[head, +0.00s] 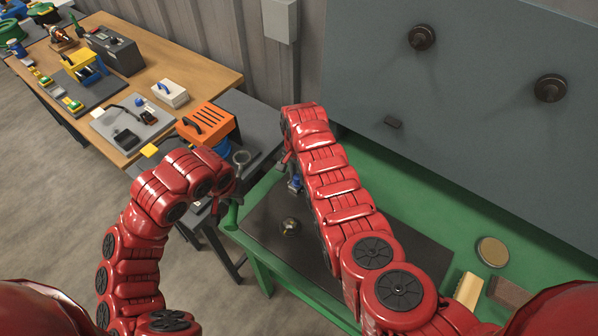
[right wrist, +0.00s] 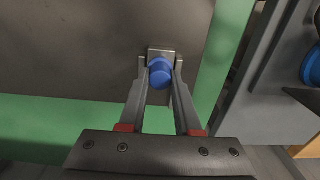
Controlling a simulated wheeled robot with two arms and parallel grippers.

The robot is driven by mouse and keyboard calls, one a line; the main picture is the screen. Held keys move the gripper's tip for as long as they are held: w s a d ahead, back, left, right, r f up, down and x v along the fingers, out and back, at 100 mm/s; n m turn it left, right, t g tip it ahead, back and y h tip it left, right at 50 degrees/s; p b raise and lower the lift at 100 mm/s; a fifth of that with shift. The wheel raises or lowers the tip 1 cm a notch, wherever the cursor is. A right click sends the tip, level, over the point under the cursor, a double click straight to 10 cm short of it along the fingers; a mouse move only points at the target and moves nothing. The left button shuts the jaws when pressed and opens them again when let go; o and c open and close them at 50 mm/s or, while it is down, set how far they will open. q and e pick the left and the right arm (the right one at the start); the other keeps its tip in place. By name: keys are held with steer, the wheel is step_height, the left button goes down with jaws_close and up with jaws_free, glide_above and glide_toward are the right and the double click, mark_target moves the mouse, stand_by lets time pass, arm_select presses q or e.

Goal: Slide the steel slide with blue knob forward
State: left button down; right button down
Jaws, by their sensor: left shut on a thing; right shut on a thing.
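The steel slide (right wrist: 161,54) with its blue knob (right wrist: 160,72) lies on the dark mat near the green table's edge. The knob also shows in the head view (head: 295,184), partly hidden by my right arm. My right gripper (right wrist: 160,78) is shut on the blue knob, one finger on each side. My left gripper (head: 229,190) is at the table's left corner, shut on a green-handled tool (head: 231,214) with a grey ring (head: 241,158) at its top. Its fingers are mostly hidden.
The dark mat (head: 262,215) on the green table (head: 400,185) bears a small round metal part (head: 291,227). A round tan disc (head: 492,251) and blocks lie at the right. A grey panel stands behind. A wooden bench (head: 190,75) with an orange box (head: 207,122) is at the left.

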mark_target(297, 176)
arm_select(q)
steer(key=shift+a+r, duration=0.1)
arm_select(e)
steer(key=c, duration=0.6)
jaws_free()
steer(key=shift+a, duration=0.15)
steer(key=shift+c, duration=0.2)
steer(key=shift+r, duration=0.1)
arm_select(q)
steer(key=shift+r+p, duration=0.9)
steer(key=shift+r, duration=0.05)
arm_select(e)
steer(key=shift+s+r, duration=0.1)
steer(key=shift+r, duration=1.1)
arm_select(q)
steer(key=shift+r+p, duration=0.6)
steer(key=shift+r, duration=0.05)
arm_select(e)
step_height(297, 176, up, 2)
steer(key=shift+r, duration=0.1)
arm_select(q)
steer(key=shift+r+p, duration=0.45)
steer(key=shift+p, duration=0.05)
arm_select(e)
steer(key=shift+r, duration=1.15)
arm_select(q)
steer(key=shift+s+f, duration=0.1)
arm_select(e)
steer(key=shift+f, duration=0.1)
